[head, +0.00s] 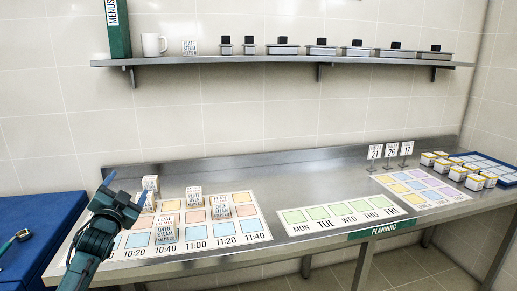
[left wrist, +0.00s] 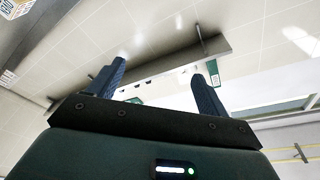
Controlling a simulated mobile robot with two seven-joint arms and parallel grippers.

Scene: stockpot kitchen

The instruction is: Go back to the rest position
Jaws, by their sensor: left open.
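My left gripper (head: 124,190) shows at the left of the head view, above the left end of the steel counter. It is open, with blue fingers pointing up and nothing between them. In the left wrist view the two fingers (left wrist: 160,85) stand wide apart, with the wall and the underside of the shelf beyond. White label cards stand close to the right of the gripper on the time chart (head: 254,231). One card (head: 150,184) stands just behind the fingers; whether they touch it I cannot tell. My right gripper is not in view.
A wall shelf (head: 220,62) holds a green menus binder (head: 118,28), a white mug (head: 153,44) and several lidded containers. A weekday chart (head: 330,214) and small boxes (head: 458,173) lie further right on the steel counter (head: 265,185). A blue surface (head: 40,222) is at the left.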

